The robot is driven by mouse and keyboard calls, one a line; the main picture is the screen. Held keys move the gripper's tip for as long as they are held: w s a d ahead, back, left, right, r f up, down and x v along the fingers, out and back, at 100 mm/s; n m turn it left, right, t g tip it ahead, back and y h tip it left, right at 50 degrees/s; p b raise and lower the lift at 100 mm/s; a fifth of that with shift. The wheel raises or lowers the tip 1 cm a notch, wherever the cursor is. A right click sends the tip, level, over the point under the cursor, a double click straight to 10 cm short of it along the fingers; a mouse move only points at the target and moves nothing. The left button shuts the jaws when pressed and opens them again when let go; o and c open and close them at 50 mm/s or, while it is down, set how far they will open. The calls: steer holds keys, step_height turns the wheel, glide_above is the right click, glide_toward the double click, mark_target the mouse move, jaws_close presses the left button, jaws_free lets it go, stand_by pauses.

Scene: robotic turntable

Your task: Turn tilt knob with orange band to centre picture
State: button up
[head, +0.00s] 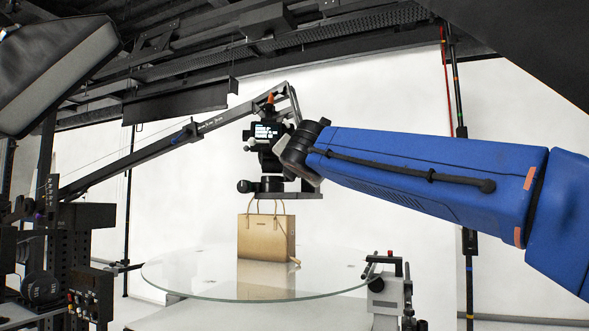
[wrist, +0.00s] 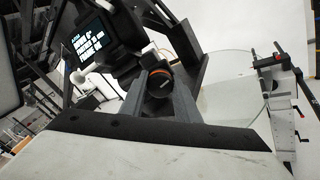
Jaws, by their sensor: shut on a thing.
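The tilt knob (wrist: 160,83) is dark with an orange band around it and shows in the middle of the wrist view. My gripper (wrist: 162,88) is shut on it, with dark fingers on either side of the knob. The camera head with its lit screen (wrist: 92,38) is at upper left in the wrist view; its small text is hard to read. In the head view, the camera rig (head: 267,132) hangs on a boom above a tan handbag (head: 265,237). My wrist reaches the rig from the right and hides the knob there.
The handbag stands on a round glass turntable (head: 190,276). A clamp bracket (head: 385,268) stands at its right edge. A softbox (head: 55,70) is at upper left, and the boom arm (head: 140,155) slants down to the left. Stands rise behind my arm.

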steer(key=shift+n, duration=0.3)
stand_by(0.4)
steer(key=o, duration=1)
steer(key=shift+o, duration=0.2)
steer(key=shift+s, duration=0.1)
steer(key=s+d, duration=0.2)
steer(key=s, duration=1.5)
steer(key=shift+d, duration=0.3)
